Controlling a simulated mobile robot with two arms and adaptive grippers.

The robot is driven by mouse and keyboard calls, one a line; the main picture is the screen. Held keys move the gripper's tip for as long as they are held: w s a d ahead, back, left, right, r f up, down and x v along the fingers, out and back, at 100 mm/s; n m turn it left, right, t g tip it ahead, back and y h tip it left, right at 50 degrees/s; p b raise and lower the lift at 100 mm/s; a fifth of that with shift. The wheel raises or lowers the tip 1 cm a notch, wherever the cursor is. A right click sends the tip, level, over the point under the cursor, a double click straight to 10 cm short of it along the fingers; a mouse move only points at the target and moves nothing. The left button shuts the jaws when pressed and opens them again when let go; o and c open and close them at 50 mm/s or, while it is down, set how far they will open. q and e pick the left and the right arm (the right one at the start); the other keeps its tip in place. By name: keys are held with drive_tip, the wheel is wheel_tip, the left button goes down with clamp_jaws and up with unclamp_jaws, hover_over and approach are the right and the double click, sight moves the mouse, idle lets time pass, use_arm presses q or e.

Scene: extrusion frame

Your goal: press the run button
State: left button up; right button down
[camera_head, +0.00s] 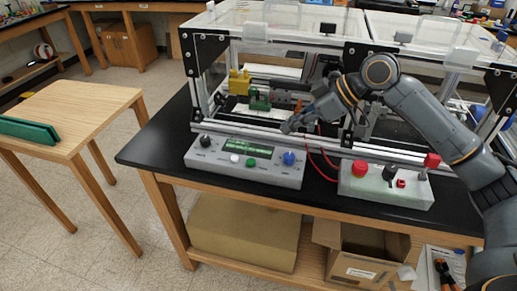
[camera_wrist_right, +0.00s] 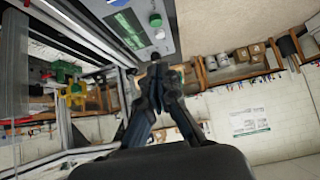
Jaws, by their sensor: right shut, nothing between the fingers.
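The grey control box (camera_head: 215,168) sits on the black bench top, with a green display, a black knob (camera_head: 205,141), a white button (camera_head: 234,158), a green button (camera_head: 250,162) and a blue button (camera_head: 289,158). Its labels are too small to read, so I cannot tell which is marked run. My right gripper (camera_head: 288,127) is shut and empty, above and behind the box's right end, apart from the buttons. In the right wrist view the shut fingers (camera_wrist_right: 158,70) point toward the box's end; the green button (camera_wrist_right: 155,20) shows beyond them. My left gripper is not in view.
Red cables run between the boxes. The extrusion frame (camera_head: 270,132) rises behind them. The bench front strip is clear.

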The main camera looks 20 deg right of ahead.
drive_tip(key=p, duration=0.2)
approach(251, 161)
drive_tip(key=shift+w+a+r, duration=0.35)
drive_tip(key=shift+a, duration=0.25)
drive_tip(key=shift+w+a+r, duration=0.35)
drive_tip(key=shift+a+r, duration=0.05)
drive_tip(key=shift+a, duration=0.2)
drive_tip(key=f, duration=0.3)
drive_tip(key=w+a+f, duration=0.1)
drive_tip(key=shift+f+p, duration=0.3)
drive_tip(key=shift+f, duration=0.1)
drive_tip(key=shift+s+f, duration=0.1)
drive_tip(key=shift+f, duration=0.3)
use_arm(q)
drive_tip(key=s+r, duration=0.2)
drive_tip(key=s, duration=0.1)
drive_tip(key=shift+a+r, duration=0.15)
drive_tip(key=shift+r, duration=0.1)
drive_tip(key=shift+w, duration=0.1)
use_arm(e)
drive_tip(key=shift+f, duration=0.1)
